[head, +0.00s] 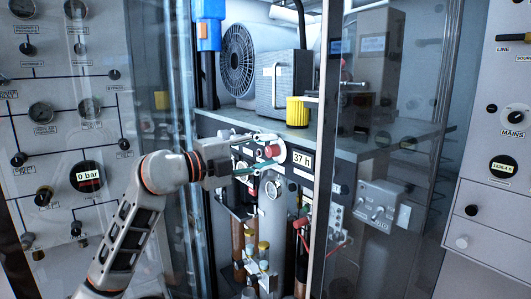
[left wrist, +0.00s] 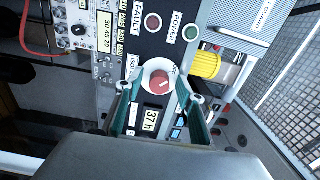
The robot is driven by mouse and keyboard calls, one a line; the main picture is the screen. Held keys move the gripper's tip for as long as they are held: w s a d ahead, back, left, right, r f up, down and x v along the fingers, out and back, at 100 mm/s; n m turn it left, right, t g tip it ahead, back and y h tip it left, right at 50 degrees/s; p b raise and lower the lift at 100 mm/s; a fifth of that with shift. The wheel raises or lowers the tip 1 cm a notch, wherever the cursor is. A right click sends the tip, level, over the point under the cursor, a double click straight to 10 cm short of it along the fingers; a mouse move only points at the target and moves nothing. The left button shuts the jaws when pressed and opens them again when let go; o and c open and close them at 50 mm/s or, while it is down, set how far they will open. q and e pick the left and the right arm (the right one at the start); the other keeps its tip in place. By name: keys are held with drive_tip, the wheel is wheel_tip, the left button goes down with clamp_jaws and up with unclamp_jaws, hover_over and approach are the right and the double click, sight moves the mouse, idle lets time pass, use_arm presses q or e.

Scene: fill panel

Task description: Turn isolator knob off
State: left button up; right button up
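The isolator knob (left wrist: 160,82) is a red round knob on a white round plate, with a pale mark on its face. A label starting "ISOL" is beside it in the left wrist view. In the head view the knob (head: 272,151) is on the dark panel, left of the "37 h" display (head: 301,159). My left gripper (head: 262,152) is open in front of the panel. In the left wrist view its teal fingers (left wrist: 160,93) are spread on either side of the knob, with gaps visible. I cannot tell whether they touch it. My right gripper is not in view.
A yellow ribbed cap (head: 297,112) and a grey fan unit (head: 265,65) stand on the shelf above the panel. Glass doors and a metal post (head: 325,130) flank the opening. Pipes with yellow fittings (head: 263,248) run below. FAULT and POWER lamps (left wrist: 191,32) are near the knob.

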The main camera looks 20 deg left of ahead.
use_arm(q)
drive_tip(key=v, duration=1.2)
drive_tip(key=s+d+f+n+h, duration=0.1)
drive_tip(key=s+d+f+h, duration=0.2)
drive_tip(key=d+f+h, duration=0.55)
drive_tip(key=s+a+f+n+t+y, duration=0.15)
drive_tip(key=a+f+n+y, duration=0.45)
drive_tip(key=f, duration=0.9)
drive_tip(key=s+a+f+n+t+y, duration=0.1)
drive_tip(key=f+n+t+y, duration=0.2)
drive_tip(key=f+n+y, duration=0.9)
drive_tip(key=s+d+f+g, duration=0.1)
drive_tip(key=s+f+g, duration=0.1)
drive_tip(key=s+f, duration=0.4)
drive_tip(key=s+d+f+n+g, duration=0.1)
drive_tip(key=s+f+g, duration=0.2)
drive_tip(key=f, duration=0.9)
drive_tip(key=s+d+f+n+g, duration=0.1)
drive_tip(key=s+f+g, duration=0.2)
drive_tip(key=s+f, duration=0.6)
drive_tip(key=shift+s+d+f+h, duration=0.2)
drive_tip(key=shift+d+h, duration=0.15)
drive_tip(key=shift+d, duration=0.05)
